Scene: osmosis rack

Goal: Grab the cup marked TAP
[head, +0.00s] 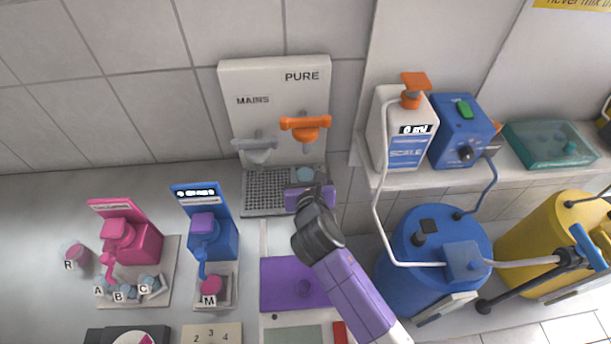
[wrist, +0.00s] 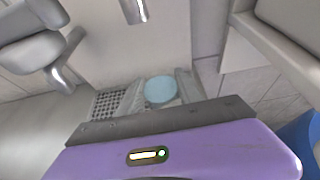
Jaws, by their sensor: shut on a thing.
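A small cup with pale blue contents (wrist: 160,88) sits between the two grey fingers of my gripper in the wrist view. My gripper (wrist: 161,98) is shut on it. In the head view the cup's round top (head: 305,174) shows just beyond the purple body of my gripper (head: 305,184), over the right part of the drip grid, below the orange PURE tap. The cup's sides are hidden by my gripper, and no TAP marking is readable. I cannot tell whether the cup touches the grid.
The PURE tap (head: 306,127) and grey MAINS tap (head: 256,147) overhang the grid (head: 265,192). Pink (head: 130,235) and blue (head: 212,238) dispensers stand left. Cups A, B, C, R and M are there.

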